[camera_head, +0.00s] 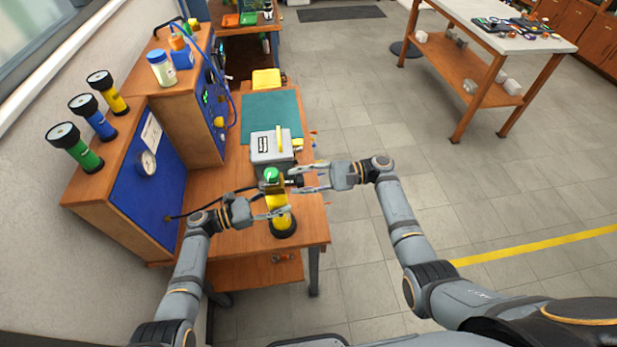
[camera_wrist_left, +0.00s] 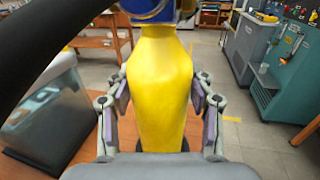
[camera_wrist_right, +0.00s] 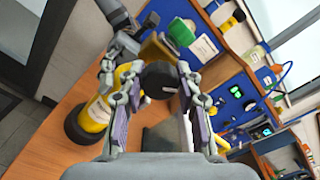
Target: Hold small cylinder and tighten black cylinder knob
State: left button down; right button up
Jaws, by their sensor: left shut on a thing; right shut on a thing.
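The small yellow cylinder (camera_head: 279,218) stands near the front edge of the wooden bench, its black base on the wood. It fills the middle of the left wrist view (camera_wrist_left: 158,95). My left gripper (camera_head: 272,207) is shut on it, one finger on each side. A regulator with a green-faced gauge (camera_head: 271,174) sits at the cylinder's top. The black cylinder knob (camera_wrist_right: 159,79) shows between my right fingers in the right wrist view. My right gripper (camera_head: 292,179) is shut on the knob from the right.
A grey box (camera_head: 265,148) stands behind the regulator, near a green mat (camera_head: 262,106). A blue panel with a gauge (camera_head: 147,163) stands at the left, with several coloured cylinders on top. A black hose (camera_head: 188,213) runs from the panel. Open floor lies to the right.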

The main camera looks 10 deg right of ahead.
jog(key=shift+r+m, duration=0.25)
jog(key=shift+m, duration=0.25)
jog(key=shift+w+a, duration=0.1)
jog(key=o, duration=0.9)
jog(key=shift+o, duration=1.3)
jog(key=shift+f, duration=0.1)
jog(key=shift+d, duration=0.2)
jog(key=d, duration=1.2)
jog(key=shift+w, duration=0.1)
